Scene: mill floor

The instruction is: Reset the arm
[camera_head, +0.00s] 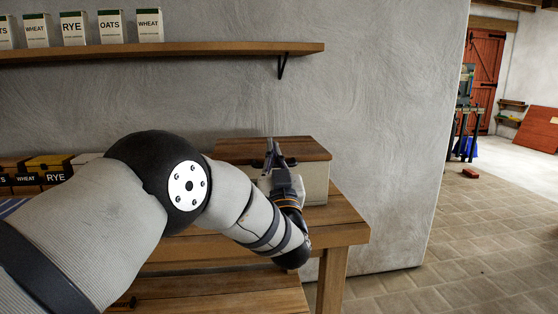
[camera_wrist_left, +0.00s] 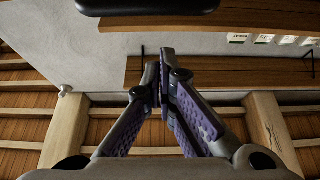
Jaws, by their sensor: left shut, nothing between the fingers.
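My left arm comes in from the left in the head view and bends across the wooden table. My left gripper (camera_head: 272,150) is shut and empty, its fingers pointing up in front of a pale box with a wooden lid (camera_head: 290,150). In the left wrist view the gripper's fingertips (camera_wrist_left: 164,70) meet, with nothing between them. The wall shelf (camera_wrist_left: 220,70) shows beyond the fingers there. My right gripper is in neither view.
The wooden table (camera_head: 345,232) stands against the wall, with a lower shelf (camera_head: 260,300). Labelled boxes, one marked RYE (camera_head: 74,28), stand on the wall shelf (camera_head: 190,50). More boxes (camera_head: 45,164) sit on the table at left. Open tiled floor (camera_head: 480,230) lies to the right.

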